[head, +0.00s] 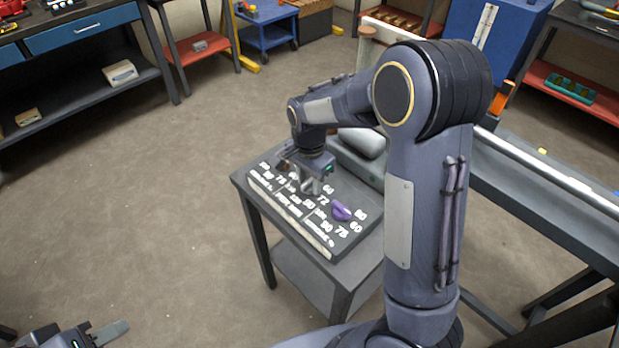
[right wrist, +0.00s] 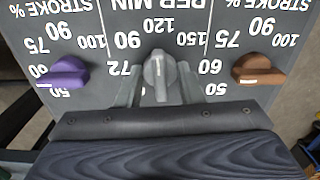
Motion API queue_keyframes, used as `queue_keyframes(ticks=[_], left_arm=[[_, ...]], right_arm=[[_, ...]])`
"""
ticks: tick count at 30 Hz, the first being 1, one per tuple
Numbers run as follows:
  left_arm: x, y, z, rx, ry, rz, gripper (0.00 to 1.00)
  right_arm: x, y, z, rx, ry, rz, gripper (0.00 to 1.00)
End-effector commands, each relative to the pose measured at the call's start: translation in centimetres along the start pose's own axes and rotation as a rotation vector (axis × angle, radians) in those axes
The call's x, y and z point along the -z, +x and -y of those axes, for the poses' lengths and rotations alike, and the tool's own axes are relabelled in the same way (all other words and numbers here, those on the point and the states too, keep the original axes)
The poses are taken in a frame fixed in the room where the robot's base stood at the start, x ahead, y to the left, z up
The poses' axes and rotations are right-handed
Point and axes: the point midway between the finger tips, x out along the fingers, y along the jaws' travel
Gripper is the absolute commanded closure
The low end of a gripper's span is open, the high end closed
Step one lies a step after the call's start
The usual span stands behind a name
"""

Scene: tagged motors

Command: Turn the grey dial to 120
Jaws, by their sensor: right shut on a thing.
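In the head view my right gripper (head: 312,186) reaches down onto the panel (head: 290,214) and mostly hides the grey dial. My left gripper (head: 98,336) is only partly in view at the bottom left, away from the panel; its opening cannot be judged.
A purple dial (right wrist: 63,73) and a brown dial (right wrist: 259,70) flank the grey one, each with its own number scale. The panel rests on a small grey table (head: 350,268). A rail bench (head: 540,190) stands at right. Open floor (head: 130,220) lies left.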

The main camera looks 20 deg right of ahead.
Motion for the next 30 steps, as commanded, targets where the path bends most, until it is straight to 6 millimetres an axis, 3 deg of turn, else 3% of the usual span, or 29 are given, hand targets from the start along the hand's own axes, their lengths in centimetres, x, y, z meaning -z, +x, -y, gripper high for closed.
queue_keyframes(ticks=[20,21,26,30], left_arm=[[0.08,-0.16,-0.07,0.0,0.0,0.0,0.64],[0.08,-0.16,-0.07,0.0,0.0,0.0,0.64],[0.08,-0.16,-0.07,0.0,0.0,0.0,0.64],[0.08,-0.15,-0.07,0.0,0.0,0.0,0.64]], right_arm=[[0.07,-0.07,0.06,0.003,0.068,-0.001,0.89],[0.06,-0.07,0.06,0.003,0.067,-0.001,0.65],[0.05,-0.05,0.05,0.002,0.067,-0.001,0.44],[0.03,-0.03,0.03,0.001,0.067,0.0,0.44]])
